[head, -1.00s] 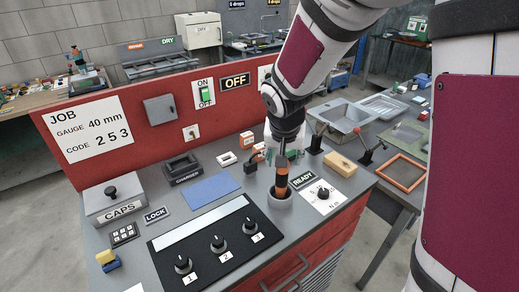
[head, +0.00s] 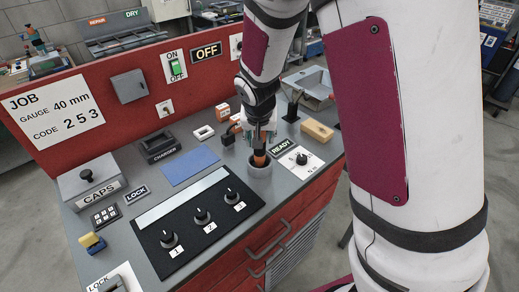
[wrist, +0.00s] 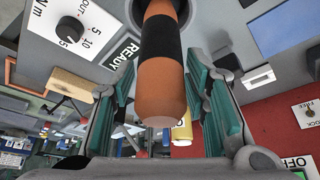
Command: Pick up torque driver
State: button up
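The torque driver, with an orange and black handle (wrist: 160,65), stands upright in a round grey holder (head: 259,170) on the bench. In the head view only a short orange part of the driver (head: 260,160) shows between the holder and my gripper (head: 262,138). In the wrist view my gripper (wrist: 163,95) is open, with its teal pads on either side of the handle. Gaps show between the handle and both pads. The driver's lower end is hidden in the holder.
The READY label (head: 282,145) and a dial plate (head: 300,159) lie right of the holder. A tan block (head: 317,130) sits behind them. A black panel with several knobs (head: 200,222) is front left, and a blue mat (head: 190,166) lies left. A red back panel (head: 95,120) stands behind.

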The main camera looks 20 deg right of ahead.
grip_shut()
